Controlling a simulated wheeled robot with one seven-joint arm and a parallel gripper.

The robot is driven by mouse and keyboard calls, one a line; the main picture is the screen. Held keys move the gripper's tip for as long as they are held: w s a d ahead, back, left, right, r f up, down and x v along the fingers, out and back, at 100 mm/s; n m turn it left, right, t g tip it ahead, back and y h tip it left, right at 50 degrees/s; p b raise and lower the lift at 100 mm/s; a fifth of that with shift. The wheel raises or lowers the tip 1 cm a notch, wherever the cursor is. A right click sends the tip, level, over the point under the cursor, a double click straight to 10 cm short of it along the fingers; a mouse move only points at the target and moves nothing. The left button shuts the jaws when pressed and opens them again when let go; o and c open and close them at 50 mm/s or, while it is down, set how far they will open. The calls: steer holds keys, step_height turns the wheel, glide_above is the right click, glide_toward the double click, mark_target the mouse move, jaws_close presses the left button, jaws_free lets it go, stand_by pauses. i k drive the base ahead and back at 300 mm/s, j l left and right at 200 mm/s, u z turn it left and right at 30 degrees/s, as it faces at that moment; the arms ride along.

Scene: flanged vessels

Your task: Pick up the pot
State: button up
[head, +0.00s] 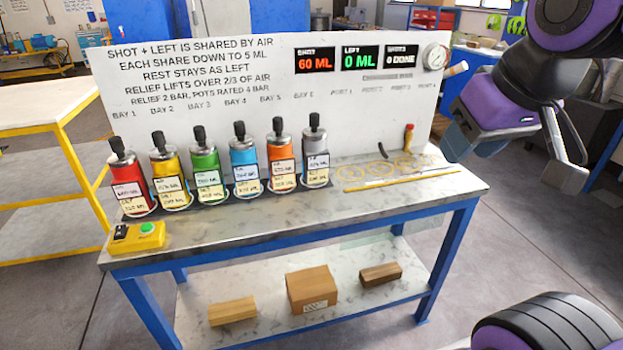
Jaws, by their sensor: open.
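Several flanged pots stand upright in a row of bays on the bench: red (127,180), yellow (167,172), green (205,168), light blue (243,162), orange (280,160) and grey (315,155). Each has a metal top with a black knob and pale written labels on its front. The task does not say which pot, and none stands apart. My gripper (556,158) is open and empty at the upper right, off the bench's right end and well away from the pots. Its fingers are seen partly edge-on.
The bench (400,205) has a white sign board (220,65) at the back, with displays and a gauge (435,56). A yellow button box (137,237) sits at front left. Boxes (311,288) lie on the lower shelf.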

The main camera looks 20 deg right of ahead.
mark_target(208, 173)
steer(key=i+j, duration=0.2)
steer(key=j, duration=0.2)
steer(key=i+j, duration=0.25)
steer(key=j, duration=0.15)
steer(key=i+j, duration=0.2)
steer(key=j, duration=0.2)
steer(key=i+j, duration=0.25)
steer(key=j, duration=0.15)
